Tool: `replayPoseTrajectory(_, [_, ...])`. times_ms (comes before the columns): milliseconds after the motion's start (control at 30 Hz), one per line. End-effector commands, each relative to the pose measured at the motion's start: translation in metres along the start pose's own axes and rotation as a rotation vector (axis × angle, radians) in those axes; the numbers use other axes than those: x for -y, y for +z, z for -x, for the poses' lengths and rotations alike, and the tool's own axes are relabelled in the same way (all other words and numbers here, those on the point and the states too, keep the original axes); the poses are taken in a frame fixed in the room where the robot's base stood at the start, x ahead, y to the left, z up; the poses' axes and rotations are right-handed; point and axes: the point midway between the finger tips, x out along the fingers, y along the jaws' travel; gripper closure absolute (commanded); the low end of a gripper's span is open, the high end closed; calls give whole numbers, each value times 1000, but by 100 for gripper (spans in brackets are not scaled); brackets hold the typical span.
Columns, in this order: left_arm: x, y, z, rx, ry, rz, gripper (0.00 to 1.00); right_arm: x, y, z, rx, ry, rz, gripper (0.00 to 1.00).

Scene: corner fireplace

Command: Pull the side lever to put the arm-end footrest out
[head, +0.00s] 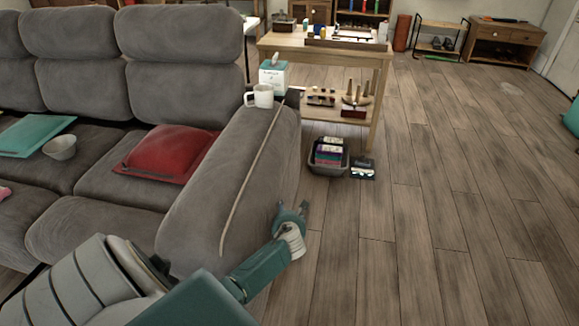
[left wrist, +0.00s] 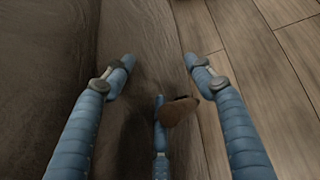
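The grey sofa's right arm end (head: 262,200) faces the floor. My left gripper (head: 290,207) is low beside its outer side, fingers pointing away from me. In the left wrist view the gripper (left wrist: 159,72) has its blue fingers spread apart. A brown rounded piece (left wrist: 181,111), which looks like the side lever's handle, shows between the fingers, close to the middle one; whether they touch I cannot tell. The sofa side (left wrist: 145,50) lies just beyond the fingertips. The lever is hidden in the head view. The arm-end footrest is not seen extended. My right gripper is out of view.
A thin stick (head: 250,170) lies along the armrest, with a white mug (head: 259,97) at its far end. A wooden side table (head: 378,65) and a grey bin (head: 326,166) stand beyond the gripper. The wooden floor (head: 450,200) to the right is clear.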

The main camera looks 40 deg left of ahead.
Motion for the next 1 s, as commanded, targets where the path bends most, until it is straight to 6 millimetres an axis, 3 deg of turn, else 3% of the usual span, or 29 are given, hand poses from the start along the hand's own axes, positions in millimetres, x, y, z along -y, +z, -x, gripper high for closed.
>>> replayPoseTrajectory(33, [14, 2, 13, 6, -30, 9, 50, 0, 0, 1, 0, 0, 0, 60])
replayPoseTrajectory(333, [15, 2, 47, 4, -31, 14, 50, 0, 0, 1, 0, 0, 0, 60])
replayPoseTrajectory(833, [14, 2, 53, 4, -29, 13, 50, 0, 0, 0, 0, 0, 0, 60])
replayPoseTrajectory(1000, [13, -1, 57, 3, -26, 11, 50, 0, 7, -11, 10, -1, 1, 60])
